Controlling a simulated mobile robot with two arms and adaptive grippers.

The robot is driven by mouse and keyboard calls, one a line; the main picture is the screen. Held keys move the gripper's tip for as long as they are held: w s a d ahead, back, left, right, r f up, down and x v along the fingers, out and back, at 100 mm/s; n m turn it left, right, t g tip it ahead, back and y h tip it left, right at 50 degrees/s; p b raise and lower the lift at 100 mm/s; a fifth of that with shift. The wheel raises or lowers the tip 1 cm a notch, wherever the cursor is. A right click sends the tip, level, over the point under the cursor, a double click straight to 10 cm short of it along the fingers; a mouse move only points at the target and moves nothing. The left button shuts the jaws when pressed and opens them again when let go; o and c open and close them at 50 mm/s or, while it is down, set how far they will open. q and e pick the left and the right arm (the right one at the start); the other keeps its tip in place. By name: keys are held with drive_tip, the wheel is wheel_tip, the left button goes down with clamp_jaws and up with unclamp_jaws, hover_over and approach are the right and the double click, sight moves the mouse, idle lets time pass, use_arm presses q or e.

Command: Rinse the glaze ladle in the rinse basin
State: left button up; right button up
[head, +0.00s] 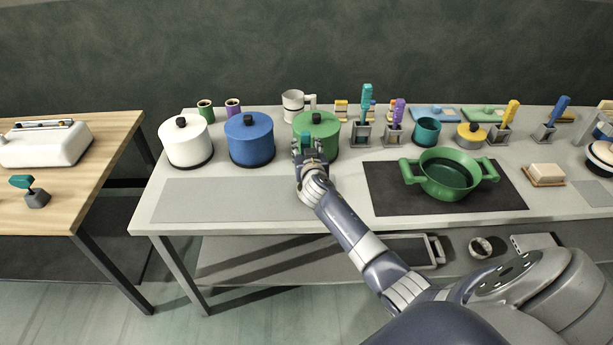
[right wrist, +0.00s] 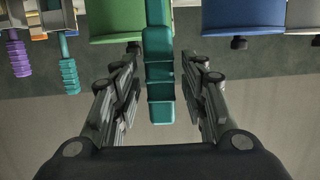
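My right gripper (head: 308,155) is in front of the green lidded pot (head: 322,124). In the right wrist view, the gripper (right wrist: 163,75) has its fingers apart, with a teal handle (right wrist: 158,45) between them and gaps on both sides. The handle looks like that of the glaze ladle, but its far end is hidden; a bit of teal shows in the head view (head: 305,138). A wide green two-handled vessel (head: 446,181), open at the top, stands on a dark mat to the right; it may be the rinse basin. My left gripper is not in view.
White (head: 186,146) and blue (head: 250,144) lidded pots stand left of the gripper. Teal- (head: 366,98) and purple-handled (head: 398,112) tools stand in grey holders at the back. A butter-like block (head: 546,172) lies at right. The grey mat (head: 225,200) at front left is bare.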

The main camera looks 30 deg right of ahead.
clamp_jaws()
wheel_tip(320, 180, up, 9)
drive_tip(key=p, duration=0.7)
